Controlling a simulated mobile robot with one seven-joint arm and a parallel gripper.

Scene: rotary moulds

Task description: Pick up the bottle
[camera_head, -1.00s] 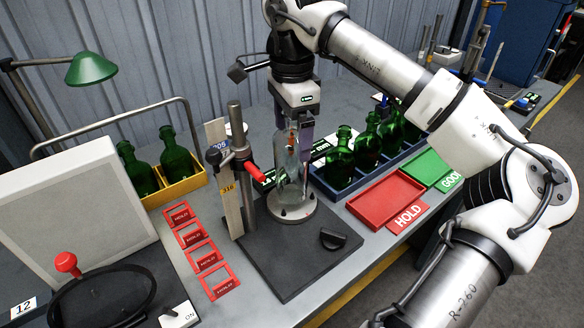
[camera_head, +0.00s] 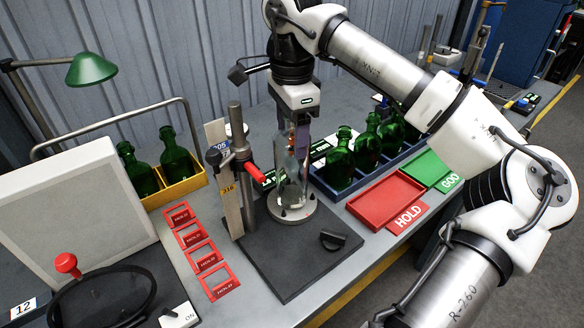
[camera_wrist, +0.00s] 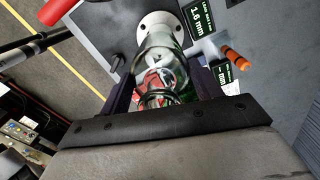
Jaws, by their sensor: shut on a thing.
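A clear glass bottle (camera_head: 289,180) stands upright at the round metal base (camera_head: 292,212) of the gauge stand. My gripper (camera_head: 297,146) points down over it and is shut on its upper part. In the wrist view, the bottle (camera_wrist: 160,62) lies between my two dark fingers, and my gripper (camera_wrist: 163,92) has one finger on each side of the glass. I cannot tell whether the bottle's foot touches the base.
The stand's post (camera_head: 239,150) and red-tipped arm (camera_head: 255,172) are close left of the bottle. Green bottles (camera_head: 340,160) fill a blue crate behind right. A red HOLD tray (camera_head: 386,198) and green GOOD tray (camera_head: 430,167) lie right. Red frames (camera_head: 207,258) lie left.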

